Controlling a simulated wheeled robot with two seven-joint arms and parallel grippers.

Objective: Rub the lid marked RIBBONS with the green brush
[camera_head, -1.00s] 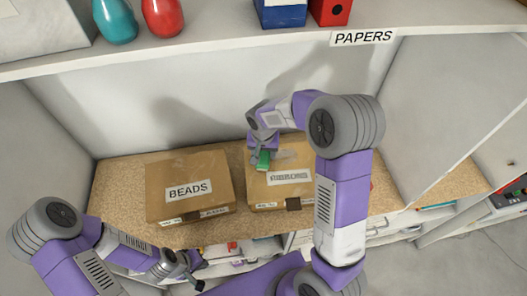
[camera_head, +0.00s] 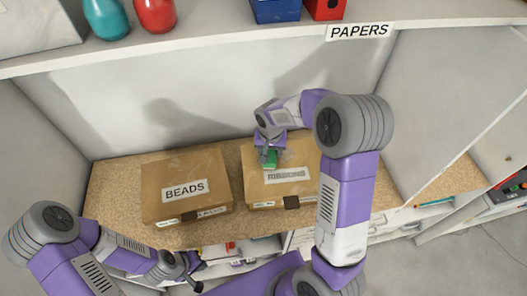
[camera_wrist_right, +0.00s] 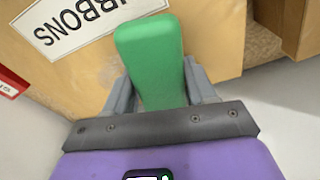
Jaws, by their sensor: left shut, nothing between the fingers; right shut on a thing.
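The box with the lid marked RIBBONS (camera_head: 308,188) stands on the cork-coloured shelf, right of the BEADS box. Its label also shows in the right wrist view (camera_wrist_right: 75,22). My right gripper (camera_head: 270,150) is shut on the green brush (camera_head: 271,159), over the upper left part of the RIBBONS lid. In the right wrist view the brush (camera_wrist_right: 150,55) sticks out between the fingers, beside the label; I cannot tell whether it touches the lid. My left gripper (camera_head: 196,282) is shut and empty, low in front of the shelf.
The BEADS box (camera_head: 186,212) stands just left of the RIBBONS box, with a narrow gap. An upper shelf marked PAPERS (camera_head: 359,31) runs above, with a teal vase (camera_head: 106,17), a red vase (camera_head: 155,14) and bins. A white side wall bounds the right.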

